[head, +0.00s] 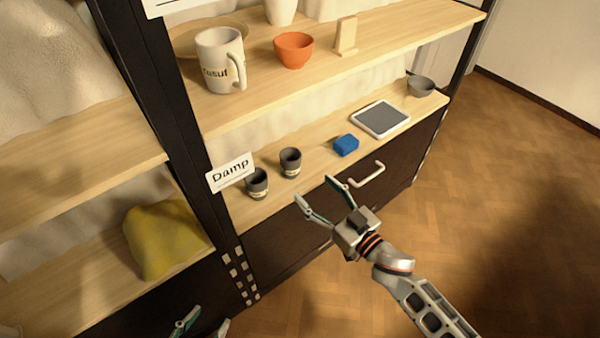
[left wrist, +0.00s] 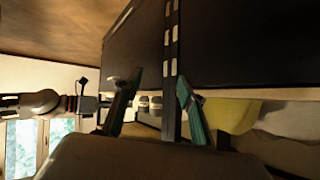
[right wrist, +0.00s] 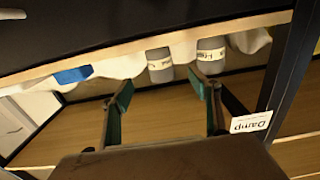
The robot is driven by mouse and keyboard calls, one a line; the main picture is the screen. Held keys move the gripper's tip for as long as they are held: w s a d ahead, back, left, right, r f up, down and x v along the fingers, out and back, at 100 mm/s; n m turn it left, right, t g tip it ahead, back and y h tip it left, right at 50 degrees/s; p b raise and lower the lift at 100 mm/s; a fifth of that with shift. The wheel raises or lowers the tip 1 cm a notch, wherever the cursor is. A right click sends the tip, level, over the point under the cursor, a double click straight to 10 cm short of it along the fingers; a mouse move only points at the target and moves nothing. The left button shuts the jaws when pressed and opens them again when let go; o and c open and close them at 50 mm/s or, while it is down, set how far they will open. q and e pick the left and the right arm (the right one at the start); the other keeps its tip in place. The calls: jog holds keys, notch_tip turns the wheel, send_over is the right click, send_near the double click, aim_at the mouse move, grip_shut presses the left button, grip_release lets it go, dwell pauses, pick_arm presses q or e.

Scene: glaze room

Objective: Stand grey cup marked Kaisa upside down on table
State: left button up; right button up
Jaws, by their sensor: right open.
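Two small grey cups with pale name labels stand upright on the lower right shelf (head: 310,163): a left cup (head: 257,184) nearer the shelf's front edge and a right cup (head: 290,162). The right wrist view shows both, one cup (right wrist: 211,55) and another cup (right wrist: 159,66); I cannot read either label surely, so I cannot tell which says Kaisa. My right gripper (head: 317,190) is open and empty, in front of the shelf, to the right of the cups and apart from them. My left gripper (head: 203,325) is open and empty, low at the bottom edge of the head view.
A "Damp" sign (head: 231,172) hangs beside the left cup. A blue block (head: 346,145), a tablet-like slab (head: 380,119) and a grey bowl (head: 421,87) are further right. The upper shelf holds a white "Yusuf" mug (head: 220,60) and orange bowl (head: 294,50). Yellow cloth (head: 165,238) lies left.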

aim_at(297, 171)
jog(key=b+x, duration=0.1)
jog(key=x, duration=0.7)
jog(key=shift+w+f+b, duration=0.1)
jog(key=shift+b, duration=0.3)
jog(key=shift+x, duration=0.8)
jog(key=shift+w+a, duration=0.45)
jog(key=shift+w, duration=0.05)
pick_arm(q)
jog(key=shift+w+d+r+n+t+h, duration=0.2)
jog(key=shift+w+d+r, duration=0.25)
jog(key=shift+d, duration=0.2)
jog(key=shift+w+d+r+n+t+h, duration=0.1)
jog(key=shift+w+d+r+h, duration=0.15)
jog(key=shift+d+r, duration=0.3)
jog(key=shift+f, duration=0.2)
pick_arm(e)
jog(key=shift+c, duration=0.4)
jog(key=c, duration=1.2)
pick_arm(q)
jog(key=shift+s+f, duration=0.25)
jog(key=shift+s, duration=0.05)
pick_arm(e)
jog(key=shift+o, duration=0.2)
